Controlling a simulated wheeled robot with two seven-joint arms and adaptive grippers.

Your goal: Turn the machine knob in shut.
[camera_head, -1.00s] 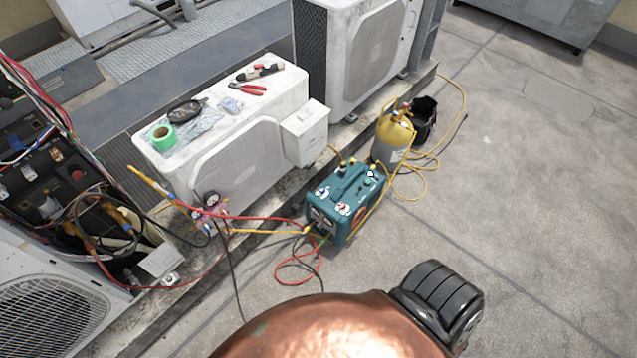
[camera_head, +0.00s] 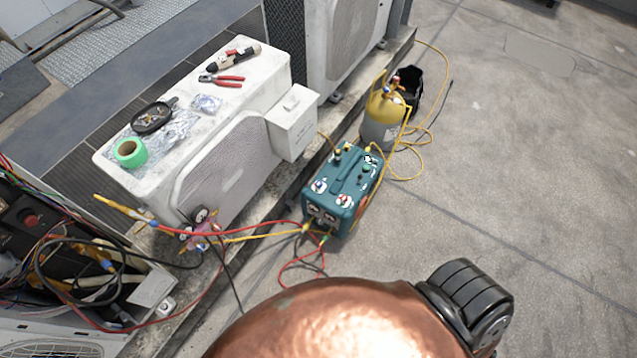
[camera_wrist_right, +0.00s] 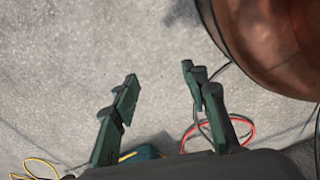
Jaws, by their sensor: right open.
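The teal recovery machine (camera_head: 343,196) stands on the concrete, right of the condensers, in the head view. Small knobs with coloured marks and gauges sit on its top and front; which knob is the machine knob I cannot tell, and its setting is too small to read. In the right wrist view a teal corner of the machine (camera_wrist_right: 142,153) shows at the bottom, partly hidden behind my gripper. My right gripper (camera_wrist_right: 160,85) is open and empty over bare concrete, its fingers spread apart. Neither gripper shows in the head view.
A yellow and grey cylinder (camera_head: 382,118) stands behind the machine with a black bucket (camera_head: 411,82). Red and yellow hoses run from the gauge manifold (camera_head: 202,228). A white condenser (camera_head: 215,130) carries green tape (camera_head: 130,152) and tools. Open concrete lies to the right.

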